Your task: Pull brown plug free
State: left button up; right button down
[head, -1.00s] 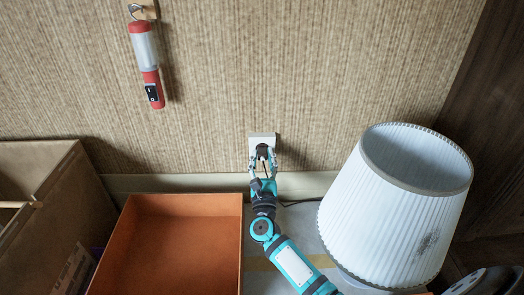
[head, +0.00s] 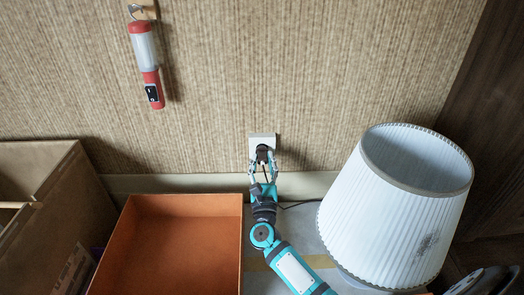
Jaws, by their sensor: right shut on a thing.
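The brown plug (head: 262,153) is a small dark shape at the white wall socket (head: 262,138), low on the wall. My right gripper (head: 263,161) reaches up from below and is shut on the plug, one finger on each side. I cannot tell whether the plug is still fully seated in the socket, as it is small and partly covered by the fingers. A dark cord (head: 298,204) runs to the right behind my arm, toward the lamp. My left gripper is not in view.
A white pleated lamp (head: 395,210) stands close on the right. An open orange box (head: 175,245) is left of my arm, with a brown carton (head: 45,215) at far left. A red and white torch (head: 146,62) hangs on the wall above.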

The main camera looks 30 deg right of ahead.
jog(key=s+a, duration=0.3)
jog(key=s, duration=0.4)
jog(key=shift+s+a, duration=0.25)
jog(key=shift+a, duration=0.05)
dwell(0.3)
